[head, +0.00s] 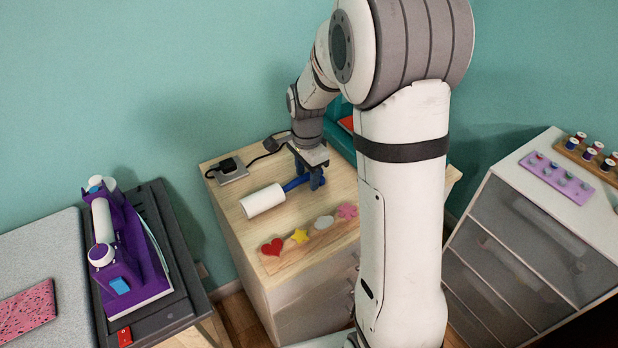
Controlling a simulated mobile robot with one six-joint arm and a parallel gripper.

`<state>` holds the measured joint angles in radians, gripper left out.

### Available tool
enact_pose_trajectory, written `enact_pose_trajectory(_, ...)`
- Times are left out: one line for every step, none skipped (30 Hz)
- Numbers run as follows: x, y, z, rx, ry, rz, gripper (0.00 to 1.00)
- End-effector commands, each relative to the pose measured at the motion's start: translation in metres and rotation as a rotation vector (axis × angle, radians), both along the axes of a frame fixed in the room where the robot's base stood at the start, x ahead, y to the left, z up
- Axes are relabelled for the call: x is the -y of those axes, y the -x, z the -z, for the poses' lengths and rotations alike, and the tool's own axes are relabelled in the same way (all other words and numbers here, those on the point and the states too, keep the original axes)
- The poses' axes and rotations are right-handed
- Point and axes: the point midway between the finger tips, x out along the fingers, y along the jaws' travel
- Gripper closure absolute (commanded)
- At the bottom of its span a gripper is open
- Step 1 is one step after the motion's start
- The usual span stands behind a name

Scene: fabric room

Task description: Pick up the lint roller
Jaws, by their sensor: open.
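The lint roller lies on the wooden cabinet top (232,222). Its white roll (263,200) points to the left and its blue handle (294,184) to the right. My gripper (316,182) points down at the handle end of the lint roller. It is open, with its fingers at or just around the handle. The fingers are small and dark here, so I cannot tell whether they touch it.
A black plug on a grey plate (232,172) sits behind the roller. Heart, star, cloud and flower shapes (300,236) line the front edge. A teal item (338,124) stands behind my arm. A purple iron (122,250) is left; a drawer unit (530,230) is right.

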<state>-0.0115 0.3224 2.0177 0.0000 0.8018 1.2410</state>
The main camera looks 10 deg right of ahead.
Motion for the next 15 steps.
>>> enact_pose_trajectory(-0.0001,0.0001,0.0007,0.0,0.0,0.0,0.53)
enact_pose_trajectory(-0.0001,0.0,0.0007,0.0,0.0,0.0,0.53)
enact_pose_trajectory(-0.0001,0.0,0.0006,0.0,0.0,0.0,0.53)
enact_pose_trajectory(-0.0001,0.0,0.0005,0.0,0.0,-0.001,0.53)
enact_pose_trajectory(-0.0002,0.0001,0.0005,0.0,0.0,-0.001,0.53)
enact_pose_trajectory(-0.0002,0.0001,0.0004,0.0,0.0,-0.001,0.53)
enact_pose_trajectory(-0.0002,0.0001,0.0004,0.0,0.0,-0.001,0.55)
enact_pose_trajectory(-0.0002,0.0001,0.0004,0.0,0.0,-0.001,0.58)
enact_pose_trajectory(-0.0003,0.0001,0.0004,0.0,0.0,-0.001,0.61)
enact_pose_trajectory(-0.0003,0.0001,0.0003,0.0,0.0,-0.001,0.63)
enact_pose_trajectory(-0.0003,0.0001,0.0003,0.0,0.0,-0.001,0.66)
enact_pose_trajectory(-0.0004,0.0001,0.0003,0.0,0.0,-0.001,0.69)
enact_pose_trajectory(-0.0004,0.0001,0.0003,0.0,0.0,-0.001,0.72)
enact_pose_trajectory(-0.0004,0.0,0.0003,0.0,0.0,-0.001,0.74)
enact_pose_trajectory(-0.0005,0.0001,0.0003,0.0,0.0,-0.001,0.77)
